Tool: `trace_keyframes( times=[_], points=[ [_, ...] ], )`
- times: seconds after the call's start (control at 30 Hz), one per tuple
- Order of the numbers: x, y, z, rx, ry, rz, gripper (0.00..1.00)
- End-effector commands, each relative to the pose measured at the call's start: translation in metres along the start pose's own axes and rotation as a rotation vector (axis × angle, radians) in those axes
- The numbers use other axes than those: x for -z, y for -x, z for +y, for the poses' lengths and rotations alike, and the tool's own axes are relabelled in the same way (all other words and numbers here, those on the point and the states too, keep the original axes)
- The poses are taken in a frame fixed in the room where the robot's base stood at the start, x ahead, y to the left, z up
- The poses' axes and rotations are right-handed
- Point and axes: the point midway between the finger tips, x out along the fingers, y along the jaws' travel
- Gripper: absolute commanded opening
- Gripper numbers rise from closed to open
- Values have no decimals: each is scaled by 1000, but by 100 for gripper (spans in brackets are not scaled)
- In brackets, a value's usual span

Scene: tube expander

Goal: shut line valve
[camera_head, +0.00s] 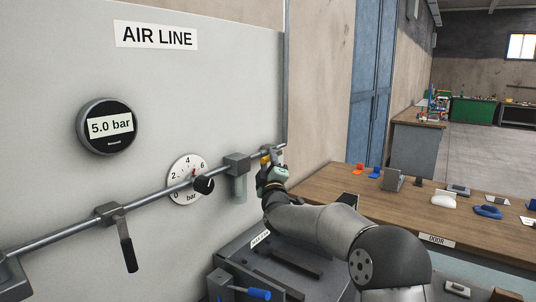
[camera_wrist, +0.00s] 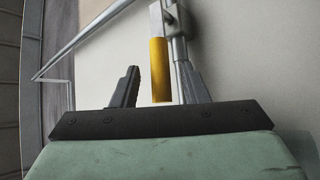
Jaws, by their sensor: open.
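The pipe under the AIR LINE sign carries a valve with a yellow-sleeved lever (camera_wrist: 158,70), on its right part. In the head view only a bit of the yellow lever (camera_head: 265,158) shows beside my gripper (camera_head: 271,165); the rest is hidden. In the wrist view my gripper (camera_wrist: 157,88) is open. The yellow lever appears between its two dark fingers, with visible gaps on both sides, so it is not clamped. A black lever (camera_head: 127,247) hangs down from a second fitting on the pipe's left part. I cannot tell from labels which is the line valve.
A digital gauge (camera_head: 107,126) reads 5.0 bar. A wooden bench (camera_head: 340,185) with small parts stands right, and a grey machine (camera_head: 245,262) below.

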Motion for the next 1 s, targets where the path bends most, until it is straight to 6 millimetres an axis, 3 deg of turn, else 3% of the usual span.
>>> trace_keyframes(
  times=[0.2, 0.47, 0.5, 0.63, 1.0],
  points=[
    [0, -18, 1, 0, -1, 0, 41],
    [0, -19, -1, 1, -1, 0, 41],
    [0, -19, 0, 1, -1, 0, 38],
    [0, -19, 0, 0, -1, 0, 2],
    [-2, -15, -6, -17, 18, 17, 0]
  ],
)
